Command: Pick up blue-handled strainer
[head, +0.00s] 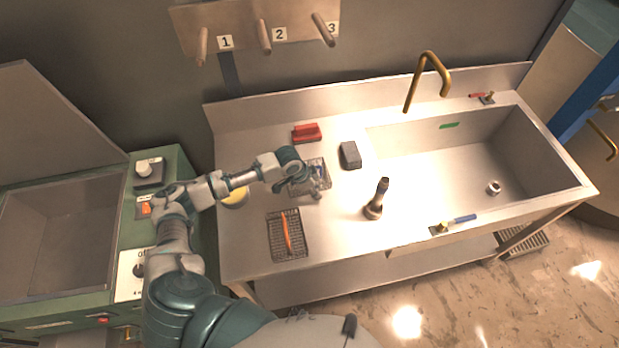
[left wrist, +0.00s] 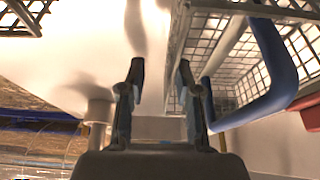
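The blue-handled strainer (head: 300,188) is a wire mesh basket on the metal counter, left of the sink. In the left wrist view the blue handle (left wrist: 268,62) and grey mesh fill the upper right. There my left gripper (left wrist: 160,75) has its two fingers apart, with only pale counter seen between them. The right finger is close to the blue handle's lower end; I cannot tell if they touch. My right gripper is not in view.
An orange-handled mesh strainer (head: 275,240) lies nearer on the counter. A red object (head: 307,133), a grey block (head: 350,155) and a dark, upright nozzle-like object (head: 376,198) stand around. The sink (head: 500,150) is at right, a green machine (head: 165,170) at left.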

